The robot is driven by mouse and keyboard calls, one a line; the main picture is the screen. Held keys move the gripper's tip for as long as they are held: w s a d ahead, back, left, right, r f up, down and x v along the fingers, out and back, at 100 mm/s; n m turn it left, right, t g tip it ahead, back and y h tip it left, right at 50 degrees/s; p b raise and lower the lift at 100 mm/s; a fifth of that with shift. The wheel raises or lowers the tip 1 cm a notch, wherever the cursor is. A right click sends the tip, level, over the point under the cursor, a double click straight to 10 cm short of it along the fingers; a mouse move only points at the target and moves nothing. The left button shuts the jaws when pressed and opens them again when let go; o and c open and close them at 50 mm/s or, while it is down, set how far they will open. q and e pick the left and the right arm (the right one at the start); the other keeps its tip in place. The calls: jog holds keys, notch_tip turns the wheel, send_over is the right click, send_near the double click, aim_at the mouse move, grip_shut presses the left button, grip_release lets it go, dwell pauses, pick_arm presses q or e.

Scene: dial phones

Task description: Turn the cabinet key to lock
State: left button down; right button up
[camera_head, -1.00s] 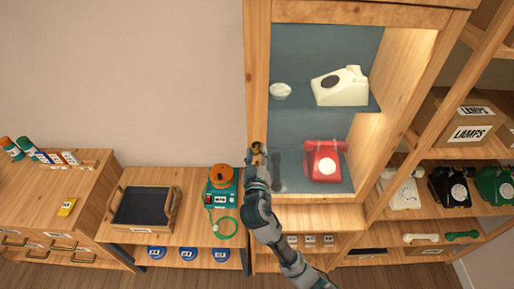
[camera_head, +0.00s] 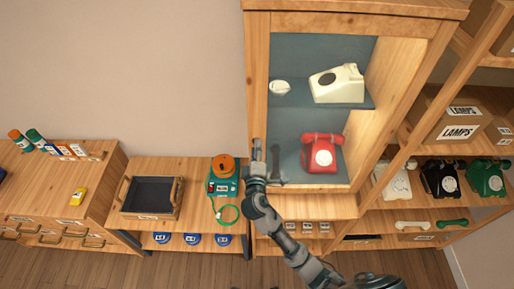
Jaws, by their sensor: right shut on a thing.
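The wooden cabinet (camera_head: 257,85) stands in the middle with a teal interior. My right gripper (camera_head: 256,150) is at the cabinet's left front edge, level with the red phone. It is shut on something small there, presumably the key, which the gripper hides. I cannot tell how far the key is turned. My left gripper is not in view.
Left of the cabinet a low bench holds a black-lined tray (camera_head: 125,205), a teal device with an orange top (camera_head: 222,180) and a green cable (camera_head: 228,215). Shelves at right hold a black phone (camera_head: 440,180), a green phone (camera_head: 486,180) and LAMPS boxes (camera_head: 457,131).

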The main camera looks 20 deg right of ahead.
jog(key=shift+a+f+n, duration=0.1)
jog(key=shift+f+n, duration=0.1)
jog(key=shift+n, duration=1)
jog(key=o, duration=1.1)
jog(key=shift+f, duration=0.1)
jog(key=shift+o, duration=0.3)
jog(key=shift+w+a, duration=0.1)
jog(key=v, duration=1.2)
